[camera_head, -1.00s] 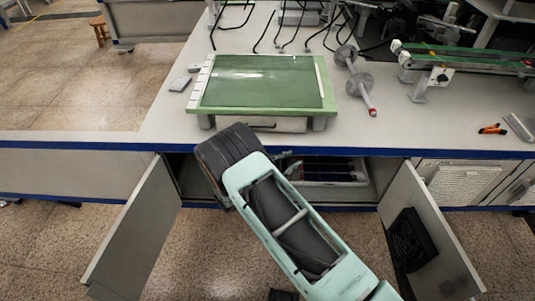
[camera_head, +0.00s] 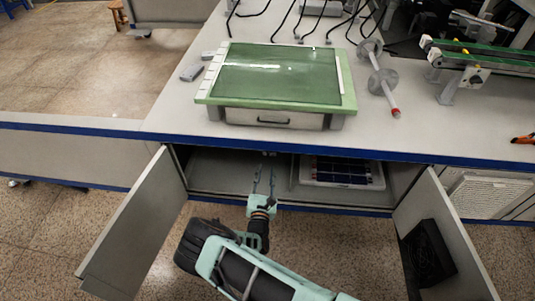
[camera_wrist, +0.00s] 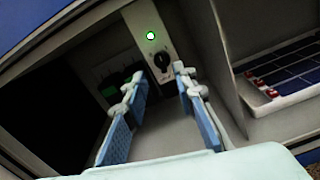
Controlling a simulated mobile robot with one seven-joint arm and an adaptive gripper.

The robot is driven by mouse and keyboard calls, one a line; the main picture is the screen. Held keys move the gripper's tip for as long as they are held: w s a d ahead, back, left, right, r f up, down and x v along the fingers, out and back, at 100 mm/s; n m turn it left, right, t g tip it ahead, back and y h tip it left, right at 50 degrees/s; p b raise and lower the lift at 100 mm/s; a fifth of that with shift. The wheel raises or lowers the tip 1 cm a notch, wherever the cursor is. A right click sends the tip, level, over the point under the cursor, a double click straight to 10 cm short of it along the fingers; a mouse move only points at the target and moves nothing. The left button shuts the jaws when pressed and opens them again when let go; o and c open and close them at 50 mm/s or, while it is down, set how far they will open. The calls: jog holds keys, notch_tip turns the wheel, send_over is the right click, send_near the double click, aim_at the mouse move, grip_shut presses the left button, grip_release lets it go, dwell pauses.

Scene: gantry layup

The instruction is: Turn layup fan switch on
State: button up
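In the wrist view, a pale panel with a lit green lamp and a black rotary knob (camera_wrist: 162,62) stands inside the cabinet; no readable label shows that it is the fan switch. My gripper (camera_wrist: 158,76) is open and empty, its two blue-padded fingers pointing toward the panel, the knob just beyond and between the tips. No contact is visible. In the head view my gripper (camera_head: 264,172) reaches into the open cabinet (camera_head: 215,170) under the bench; the knob cannot be made out there. A dark unit with a green display (camera_wrist: 110,88) sits left of the panel, partly hidden by a finger.
The left door (camera_head: 130,225) and right door (camera_head: 440,235) stand open on either side of my arm. A tray of dark blue panels (camera_head: 343,172) lies in the cabinet's right part. A green-topped fixture (camera_head: 278,72) stands on the bench above.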

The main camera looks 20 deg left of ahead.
jog(key=b+x, duration=0.3)
jog(key=x, duration=0.6)
jog(key=shift+w, duration=0.2)
jog(key=shift+d, duration=0.1)
grip_shut()
